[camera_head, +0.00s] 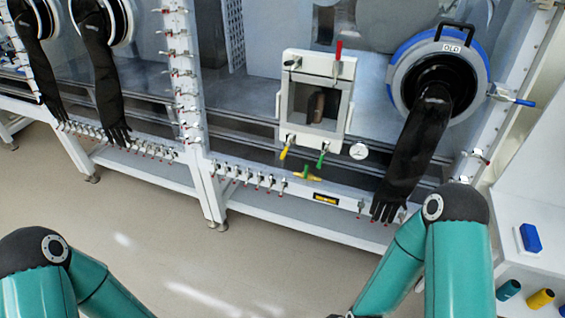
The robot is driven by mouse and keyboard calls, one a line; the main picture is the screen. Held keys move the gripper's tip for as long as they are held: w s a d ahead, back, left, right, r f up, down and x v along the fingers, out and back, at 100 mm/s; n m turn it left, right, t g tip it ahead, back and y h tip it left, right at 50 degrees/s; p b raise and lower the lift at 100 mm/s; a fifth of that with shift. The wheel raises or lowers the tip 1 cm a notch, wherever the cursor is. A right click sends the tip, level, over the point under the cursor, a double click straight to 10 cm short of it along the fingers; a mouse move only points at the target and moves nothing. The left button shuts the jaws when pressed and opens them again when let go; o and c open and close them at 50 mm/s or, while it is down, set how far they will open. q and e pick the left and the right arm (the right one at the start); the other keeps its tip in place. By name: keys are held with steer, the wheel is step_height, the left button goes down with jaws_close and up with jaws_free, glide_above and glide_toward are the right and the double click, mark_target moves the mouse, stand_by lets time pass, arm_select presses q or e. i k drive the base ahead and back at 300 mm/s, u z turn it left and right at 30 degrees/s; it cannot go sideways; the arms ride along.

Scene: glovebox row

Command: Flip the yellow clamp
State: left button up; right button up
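The yellow clamp (284,152) is at the lower left corner of a small white framed hatch (288,112) on the glovebox front. Its handle hangs down and slants a little to the left. A green clamp (322,158) is at the lower right corner, a red one (339,49) points up at the upper right, and a black one (291,64) is at the upper left. Both my teal arms show at the bottom of the view, well short of the hatch. Neither gripper shows in the picture.
A long black glove (415,150) hangs from the blue-ringed port (484,75) right of the hatch. A small green handle (305,172) and a row of valves sit below the hatch. A white surface (540,200) at right holds a blue block (530,238). The floor (230,265) ahead is clear.

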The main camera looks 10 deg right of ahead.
mark_target(285, 150)
steer(key=k, duration=1.1)
steer(key=u, duration=0.35)
steer(key=i, duration=0.6)
steer(key=u, duration=0.55)
steer(key=i, duration=1.45)
steer(key=z, duration=0.8)
